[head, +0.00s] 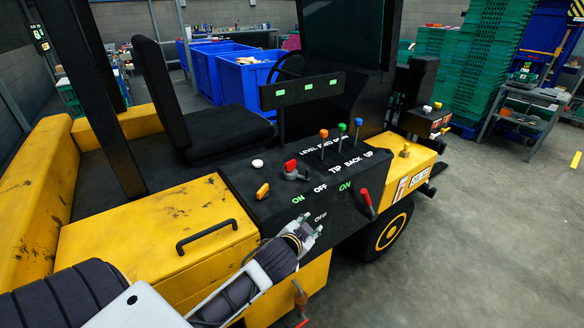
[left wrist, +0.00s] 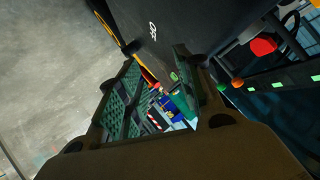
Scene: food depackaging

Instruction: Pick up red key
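The red key (head: 291,166) appears to be the red-topped piece on a grey base, standing on the black control panel (head: 262,198) of the yellow vehicle. A red knob (left wrist: 262,44) at the upper right of the left wrist view looks like the same piece. My left gripper (head: 307,228) is at the panel's near edge, below and right of the red key and apart from it. In the left wrist view its two fingers (left wrist: 160,90) are spread with nothing held between them. My right gripper is not in view.
A red-handled lever (head: 367,202) stands at the panel's right. Orange, green and blue knobbed levers (head: 342,128) stand behind. A yellow knob (head: 262,190) and white knob (head: 257,163) are left of the red key. A black handle (head: 207,236) is on the yellow cover.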

